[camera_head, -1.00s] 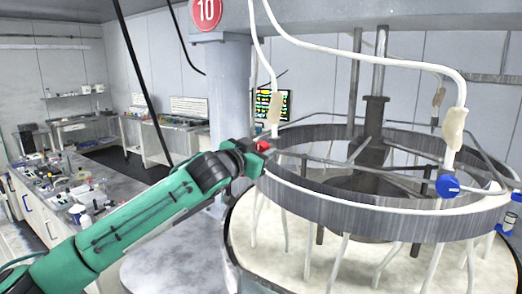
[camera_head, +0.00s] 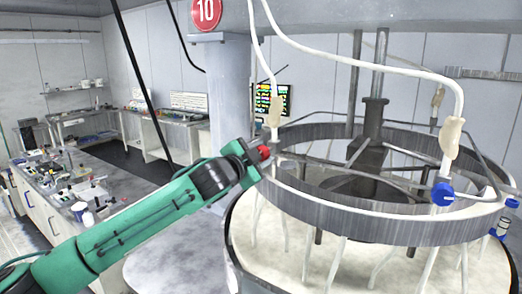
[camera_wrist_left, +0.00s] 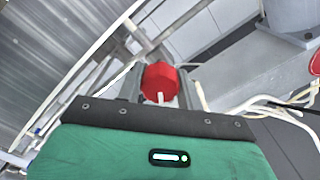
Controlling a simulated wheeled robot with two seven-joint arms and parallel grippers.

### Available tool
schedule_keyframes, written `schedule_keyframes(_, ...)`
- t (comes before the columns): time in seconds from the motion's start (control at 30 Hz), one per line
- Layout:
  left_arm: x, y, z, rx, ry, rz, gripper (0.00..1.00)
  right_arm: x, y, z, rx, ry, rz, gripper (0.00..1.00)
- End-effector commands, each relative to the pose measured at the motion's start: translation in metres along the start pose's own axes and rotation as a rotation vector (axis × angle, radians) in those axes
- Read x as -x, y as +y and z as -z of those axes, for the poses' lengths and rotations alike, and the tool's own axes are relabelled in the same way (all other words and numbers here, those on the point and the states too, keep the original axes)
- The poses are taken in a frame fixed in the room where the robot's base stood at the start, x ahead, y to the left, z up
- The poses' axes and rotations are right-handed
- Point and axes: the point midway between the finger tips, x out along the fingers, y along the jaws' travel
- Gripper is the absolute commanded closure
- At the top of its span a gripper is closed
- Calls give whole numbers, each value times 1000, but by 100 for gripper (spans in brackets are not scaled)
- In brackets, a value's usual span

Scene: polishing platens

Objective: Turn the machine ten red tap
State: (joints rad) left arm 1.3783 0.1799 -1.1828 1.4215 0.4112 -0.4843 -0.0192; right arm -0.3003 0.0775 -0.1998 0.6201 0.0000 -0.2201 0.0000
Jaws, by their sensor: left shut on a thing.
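The red tap (camera_head: 264,153) sits at the left rim of the large ring of the machine marked with a red "10" sign (camera_head: 207,12). My left gripper (camera_head: 250,154) reaches it from the left and is shut on it. In the left wrist view the red tap (camera_wrist_left: 160,82) is a faceted knob between the two grey fingers (camera_wrist_left: 158,88), with a small white piece in front of it. Part of the tap is hidden by the fingers. My right gripper is not in view.
A blue tap (camera_head: 442,194) is on the ring's near right side. White hoses (camera_head: 370,63) hang from above. A white pan (camera_head: 390,275) lies under the ring. A cluttered bench (camera_head: 75,195) stands at left. A grey column (camera_head: 231,95) rises behind my gripper.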

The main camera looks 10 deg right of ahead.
Motion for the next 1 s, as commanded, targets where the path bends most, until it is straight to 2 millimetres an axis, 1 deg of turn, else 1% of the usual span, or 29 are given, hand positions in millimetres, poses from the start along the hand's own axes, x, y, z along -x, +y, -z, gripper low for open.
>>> schedule_keyframes(0.03, 0, -1, 1, -30, 0, 0, 86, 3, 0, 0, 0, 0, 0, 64)
schedule_keyframes(0.2, 0, -1, 0, -112, 0, 0, 86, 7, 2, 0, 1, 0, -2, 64)
schedule_keyframes(0.4, 0, 0, 0, -166, 0, 0, 86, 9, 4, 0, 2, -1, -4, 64)
schedule_keyframes(0.87, 0, 1, 0, -180, 0, -1, 86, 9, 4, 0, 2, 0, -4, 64)
schedule_keyframes(0.9, 0, 1, 0, -180, 0, -1, 61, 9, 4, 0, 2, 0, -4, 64)
schedule_keyframes(0.97, 0, 1, 0, -180, 0, -1, 49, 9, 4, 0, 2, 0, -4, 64)
schedule_keyframes(1.0, 0, 1, 0, -180, 0, -1, 42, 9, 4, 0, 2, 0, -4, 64)
